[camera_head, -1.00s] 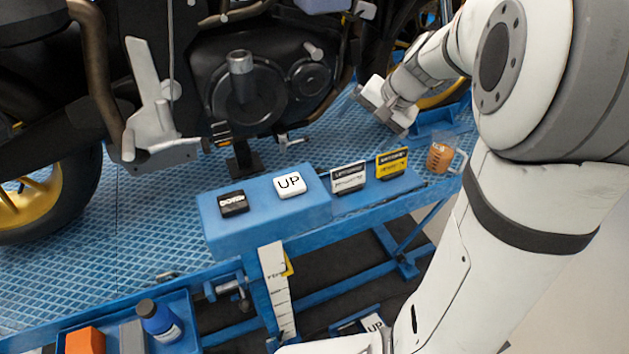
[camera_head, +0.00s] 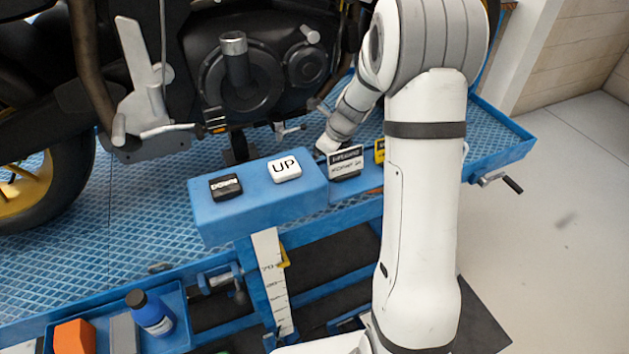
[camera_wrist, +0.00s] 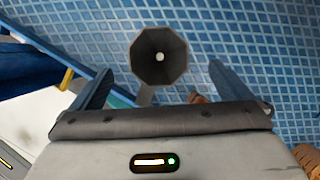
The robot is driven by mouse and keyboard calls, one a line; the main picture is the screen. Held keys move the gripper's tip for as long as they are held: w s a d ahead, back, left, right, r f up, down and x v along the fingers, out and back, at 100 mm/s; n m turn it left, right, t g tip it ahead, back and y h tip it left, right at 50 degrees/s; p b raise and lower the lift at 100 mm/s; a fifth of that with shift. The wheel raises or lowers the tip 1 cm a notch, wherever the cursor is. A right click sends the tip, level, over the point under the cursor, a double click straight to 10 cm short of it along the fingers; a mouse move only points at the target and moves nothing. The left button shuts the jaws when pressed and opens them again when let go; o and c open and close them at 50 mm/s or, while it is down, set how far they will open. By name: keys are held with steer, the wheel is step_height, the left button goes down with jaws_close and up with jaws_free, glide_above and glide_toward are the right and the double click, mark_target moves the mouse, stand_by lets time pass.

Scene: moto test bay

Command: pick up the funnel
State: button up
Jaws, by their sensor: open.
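The funnel (camera_wrist: 160,57) shows in the wrist view as a dark grey, many-sided mouth with a small pale hole at its centre. A grey strip runs down from its rim toward my gripper. My gripper (camera_wrist: 161,76) is open, with one blue-grey finger on each side and slightly below the funnel. Neither finger visibly touches it, and its height relative to them is hard to tell. In the head view I cannot make out the funnel, and my fingers are hidden behind the small signs.
The blue lattice deck (camera_head: 500,140) carries a motorcycle (camera_head: 235,80). A tray with a blue bottle (camera_head: 150,312) is lower left.

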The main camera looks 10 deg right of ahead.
steer(key=shift+w+a+f, duration=0.15)
steer(key=shift+a+f, duration=0.1)
steer(key=shift+f, duration=0.4)
steer(key=x, duration=0.6)
steer(key=shift+s+d+f, duration=0.15)
steer(key=shift+s+f, duration=0.05)
steer(key=shift+f, duration=0.35)
steer(key=shift+c, duration=0.4)
steer(key=c, duration=1)
step_height(320, 180, up, 15)
steer(key=p, duration=0.5)
steer(key=shift+r+p, duration=0.1)
steer(key=shift+p, duration=0.2)
